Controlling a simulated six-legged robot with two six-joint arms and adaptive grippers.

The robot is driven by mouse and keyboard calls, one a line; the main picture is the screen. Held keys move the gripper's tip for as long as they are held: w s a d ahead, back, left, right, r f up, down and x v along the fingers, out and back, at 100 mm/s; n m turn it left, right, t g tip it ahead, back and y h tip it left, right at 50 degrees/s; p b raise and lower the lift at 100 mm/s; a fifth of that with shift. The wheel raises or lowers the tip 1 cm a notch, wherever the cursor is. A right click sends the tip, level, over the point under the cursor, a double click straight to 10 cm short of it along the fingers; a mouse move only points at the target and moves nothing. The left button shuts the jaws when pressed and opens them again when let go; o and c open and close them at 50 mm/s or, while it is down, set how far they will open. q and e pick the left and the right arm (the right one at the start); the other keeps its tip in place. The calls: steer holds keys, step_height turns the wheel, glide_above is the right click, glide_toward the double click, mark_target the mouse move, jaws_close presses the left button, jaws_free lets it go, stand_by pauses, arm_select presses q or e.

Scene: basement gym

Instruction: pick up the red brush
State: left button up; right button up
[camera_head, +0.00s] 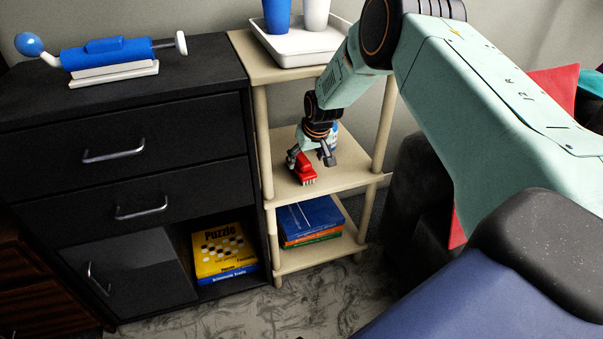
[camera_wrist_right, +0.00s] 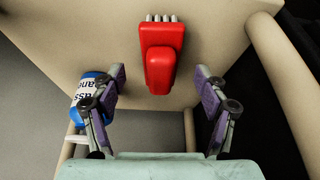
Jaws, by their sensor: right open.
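The red brush (camera_head: 305,170) lies on the middle shelf (camera_head: 351,165) of the beige rack. In the right wrist view the brush (camera_wrist_right: 160,54) shows a red body with pale bristles at its far end. My right gripper (camera_head: 310,157) is over the shelf at the brush. In the right wrist view the right gripper (camera_wrist_right: 160,80) is open, with one finger on each side of the near end of the brush, and a gap on both sides. My left gripper is not in view.
A blue and white can (camera_wrist_right: 88,98) stands left of the left finger in the wrist view. Rack posts (camera_head: 384,125) flank the shelf. A white tray (camera_head: 284,48) with cups is on top, and books (camera_head: 309,218) are below. A black cabinet (camera_head: 190,110) stands left.

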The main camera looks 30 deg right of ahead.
mark_target(304, 160)
steer(key=shift+w, duration=0.45)
steer(key=b+x, duration=0.3)
steer(key=x, duration=0.2)
steer(key=shift+s, duration=0.1)
steer(key=c, duration=1.3)
